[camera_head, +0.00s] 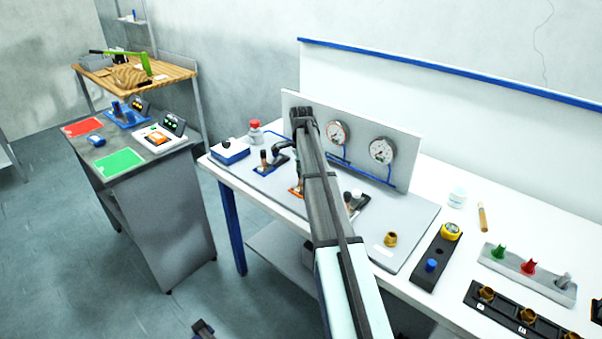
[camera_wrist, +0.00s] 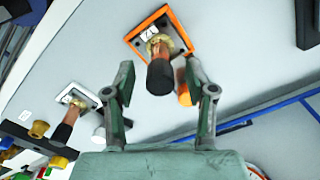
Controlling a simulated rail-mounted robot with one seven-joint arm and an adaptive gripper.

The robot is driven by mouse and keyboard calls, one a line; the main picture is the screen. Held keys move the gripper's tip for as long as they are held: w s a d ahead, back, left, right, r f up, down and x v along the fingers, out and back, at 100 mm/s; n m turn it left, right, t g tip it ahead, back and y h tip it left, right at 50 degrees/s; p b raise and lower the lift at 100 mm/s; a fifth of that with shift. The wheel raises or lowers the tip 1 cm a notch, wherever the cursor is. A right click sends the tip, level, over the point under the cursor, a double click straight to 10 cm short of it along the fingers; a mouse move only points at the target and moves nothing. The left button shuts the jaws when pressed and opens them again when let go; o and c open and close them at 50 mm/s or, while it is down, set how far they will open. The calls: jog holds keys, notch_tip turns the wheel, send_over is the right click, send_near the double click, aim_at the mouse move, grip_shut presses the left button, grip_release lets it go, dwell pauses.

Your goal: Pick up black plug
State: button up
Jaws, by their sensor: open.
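In the wrist view a black plug (camera_wrist: 160,78) sits as a dark cylinder at the end of a brass fitting on an orange-framed plate (camera_wrist: 138,39). My gripper (camera_wrist: 159,70) is open, with one finger on each side of the black plug. I see no clear contact between the fingers and the plug. An orange-copper piece (camera_wrist: 184,93) stands beside the plug, near the right finger. In the head view only an edge of the orange plate (camera_head: 296,190) shows, and my arm hides most of that spot.
In the head view a gauge panel (camera_head: 402,126) stands behind, a blue-based fitting (camera_head: 266,166) is at left, and a brass fitting (camera_head: 390,239) is at right.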

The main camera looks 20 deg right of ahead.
grip_shut()
jog(key=shift+r, duration=0.15)
